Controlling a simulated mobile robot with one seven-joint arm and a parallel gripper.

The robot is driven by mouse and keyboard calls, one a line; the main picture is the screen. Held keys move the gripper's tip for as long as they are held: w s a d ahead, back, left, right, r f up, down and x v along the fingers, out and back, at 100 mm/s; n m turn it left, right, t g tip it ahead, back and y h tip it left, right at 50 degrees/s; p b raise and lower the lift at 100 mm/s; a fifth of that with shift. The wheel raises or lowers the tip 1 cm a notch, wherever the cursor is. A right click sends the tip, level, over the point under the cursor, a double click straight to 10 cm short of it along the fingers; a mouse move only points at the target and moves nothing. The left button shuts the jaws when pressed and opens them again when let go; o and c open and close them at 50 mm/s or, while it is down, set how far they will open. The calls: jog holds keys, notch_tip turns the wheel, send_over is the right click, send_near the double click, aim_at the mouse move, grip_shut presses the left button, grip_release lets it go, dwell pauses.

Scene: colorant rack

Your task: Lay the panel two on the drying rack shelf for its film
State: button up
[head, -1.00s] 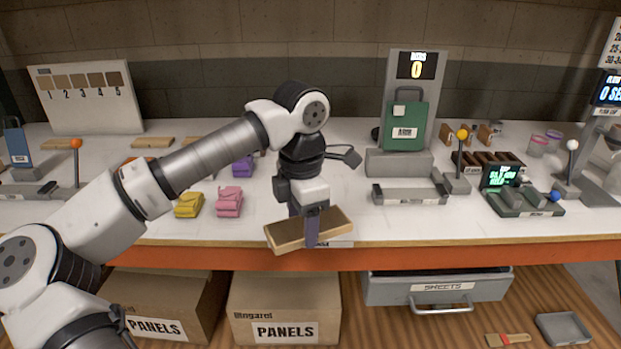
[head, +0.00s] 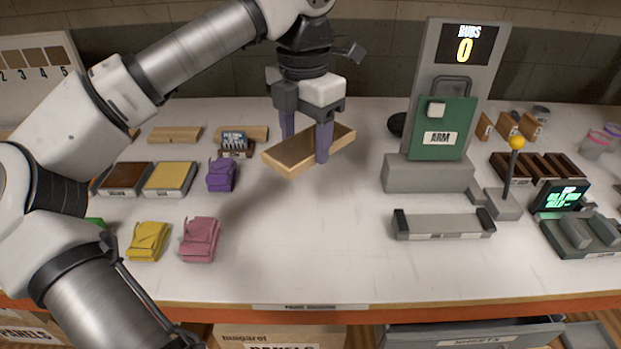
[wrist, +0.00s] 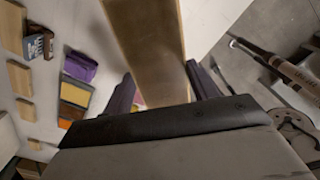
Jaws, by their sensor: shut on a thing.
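My gripper (head: 306,142) is shut on a flat wooden panel (head: 290,156) with a brown top face and pale edges. One purple finger is on each long side of the panel. The panel is held above the white bench, slightly tilted, with a soft shadow on the bench to its lower left. In the wrist view the panel (wrist: 148,45) extends away from between the fingers. Which panel number it is cannot be read. Pale wooden bars (head: 175,134) lie at the back of the bench. I cannot tell whether they are the drying rack shelf.
Yellow (head: 148,241), pink (head: 200,239) and purple (head: 221,174) folded cloths lie left of the panel, near two trays (head: 170,178). The grey rub machine with its green arm block (head: 443,128) stands to the right. The bench's front middle is clear.

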aim_at(306, 231)
jog(key=shift+w, duration=0.35)
jog(key=shift+w+f, duration=0.1)
jog(key=shift+f, duration=0.25)
notch_tip(306, 231, down, 18)
jog(key=p, duration=0.4)
jog(key=shift+f, duration=0.6)
jog(key=shift+f+b, duration=0.2)
jog(key=shift+b, duration=0.2)
jog(key=o, duration=1)
jog(key=shift+r, duration=0.1)
jog(key=shift+r, duration=0.1)
